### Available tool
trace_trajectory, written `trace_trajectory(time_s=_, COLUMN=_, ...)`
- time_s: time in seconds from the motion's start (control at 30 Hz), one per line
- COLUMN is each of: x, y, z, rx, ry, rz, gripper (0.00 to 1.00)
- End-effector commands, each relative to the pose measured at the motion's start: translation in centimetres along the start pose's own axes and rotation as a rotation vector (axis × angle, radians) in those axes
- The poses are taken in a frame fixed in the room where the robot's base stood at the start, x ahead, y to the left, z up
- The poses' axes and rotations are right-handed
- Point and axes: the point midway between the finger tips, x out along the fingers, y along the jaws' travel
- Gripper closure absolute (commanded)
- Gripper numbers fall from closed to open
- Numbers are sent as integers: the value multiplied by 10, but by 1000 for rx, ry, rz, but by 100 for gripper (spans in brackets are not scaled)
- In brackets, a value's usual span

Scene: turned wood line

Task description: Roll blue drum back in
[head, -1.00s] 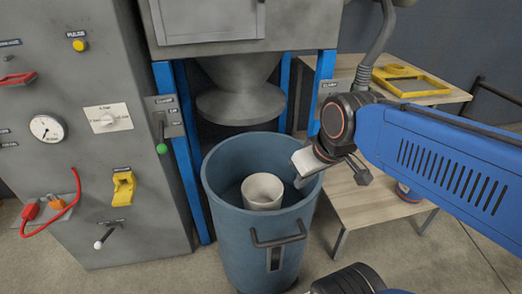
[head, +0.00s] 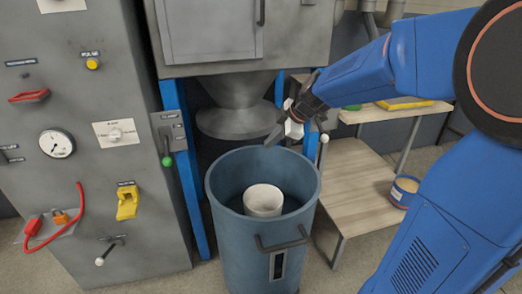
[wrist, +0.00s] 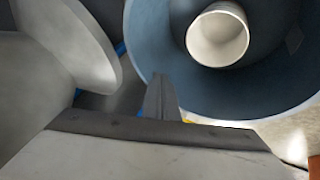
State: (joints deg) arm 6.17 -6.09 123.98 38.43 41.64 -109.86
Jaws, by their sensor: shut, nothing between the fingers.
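The blue drum (head: 232,240) stands upright on the floor in front of the blue-framed machine, with a black handle (head: 282,240) on its near side. A cream cylinder (head: 263,198), open at the top, is inside it. The grey cone outlet (head: 238,122) hangs behind the drum's mouth. My gripper (head: 276,134) is above the drum's back right rim, beside the outlet and apart from the drum. It is shut and empty. In the wrist view, the gripper finger (wrist: 161,98) shows in front of the drum's rim (wrist: 158,55) and the outlet disc (wrist: 85,45).
A grey control cabinet (head: 75,215) with a gauge, levers and a red cable is at the left. A wooden bench (head: 350,185) with a blue-banded tin (head: 403,190) is close on the right.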

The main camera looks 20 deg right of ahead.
Motion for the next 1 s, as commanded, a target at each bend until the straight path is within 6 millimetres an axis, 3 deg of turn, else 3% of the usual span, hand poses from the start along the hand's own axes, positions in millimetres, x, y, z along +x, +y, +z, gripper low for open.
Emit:
trace_trajectory(time_s=0.13, x=12, y=16, z=3, rx=-64, ry=12, rz=10, gripper=100)
trace_trajectory(time_s=0.37, x=27, y=19, z=3, rx=-82, ry=15, rz=10, gripper=100)
trace_trajectory(time_s=0.9, x=118, y=19, z=2, rx=-79, ry=14, rz=8, gripper=100)
trace_trajectory(time_s=1.0, x=122, y=35, z=0, rx=-81, ry=14, rz=11, gripper=100)
